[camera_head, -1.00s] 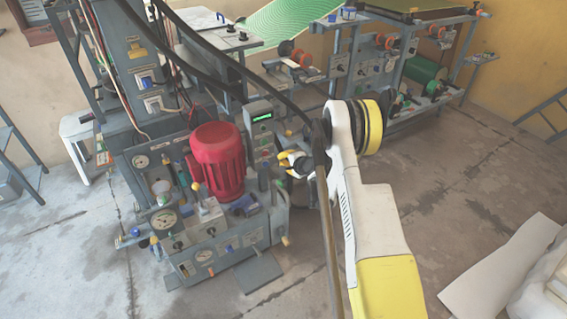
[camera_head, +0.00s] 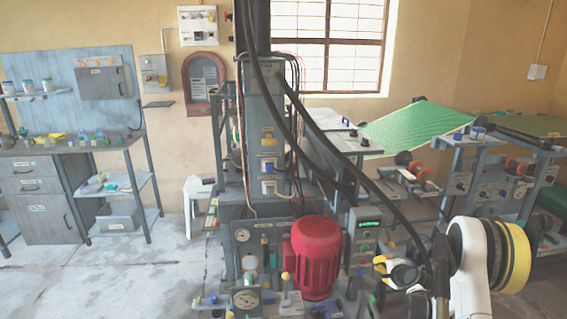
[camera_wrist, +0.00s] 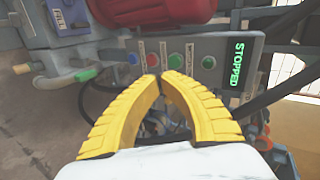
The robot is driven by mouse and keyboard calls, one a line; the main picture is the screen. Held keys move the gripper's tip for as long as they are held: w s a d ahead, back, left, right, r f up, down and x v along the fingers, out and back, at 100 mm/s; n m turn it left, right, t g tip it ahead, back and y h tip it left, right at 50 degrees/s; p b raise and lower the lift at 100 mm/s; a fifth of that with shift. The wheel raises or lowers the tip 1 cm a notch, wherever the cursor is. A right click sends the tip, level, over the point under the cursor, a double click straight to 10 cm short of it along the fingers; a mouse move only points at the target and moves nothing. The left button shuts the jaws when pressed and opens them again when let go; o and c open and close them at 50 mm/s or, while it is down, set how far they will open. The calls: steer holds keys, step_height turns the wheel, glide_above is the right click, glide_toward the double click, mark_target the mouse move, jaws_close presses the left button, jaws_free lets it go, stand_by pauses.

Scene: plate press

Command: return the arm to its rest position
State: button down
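My white and yellow arm (camera_head: 480,262) is at the lower right of the head view, bent beside the press. My gripper (camera_wrist: 161,78) shows in the wrist view as two curved yellow fingers with their tips together and nothing between them. In the head view, my gripper (camera_head: 384,266) is small and partly hidden by a black hose. It is in front of a grey control box (camera_head: 366,236) with a lit green display. In the wrist view, the display (camera_wrist: 236,63) reads STOPPED, with coloured buttons to its left.
The red motor (camera_head: 316,256) of the press stands left of my gripper. Black hoses (camera_head: 345,152) hang across the space near my arm. Benches with a green sheet (camera_head: 420,127) are at the back right. A workbench (camera_head: 62,150) stands at the left, with clear floor (camera_head: 150,268) before it.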

steer(key=s+a+r+n+g, duration=0.1)
steer(key=s+a+r+n, duration=0.2)
steer(key=s+a+r, duration=0.35)
steer(key=s+a+r+n+g, duration=0.1)
steer(key=s+a+r+n, duration=0.2)
steer(key=r, duration=0.7)
steer(key=s+a+r+n, duration=0.2)
steer(key=s+a+r, duration=0.3)
steer(key=r, duration=0.3)
steer(key=s+a+r+n+g, duration=0.1)
steer(key=s+a+n, duration=0.2)
steer(key=s, duration=1)
steer(key=s+a+r+n+g, duration=0.1)
steer(key=s+a+n, duration=0.2)
steer(key=s, duration=1.1)
steer(key=shift+n+g+h, duration=0.3)
steer(key=shift+n+h, duration=0.1)
steer(key=shift+n, duration=0.7)
steer(key=shift+a, duration=0.1)
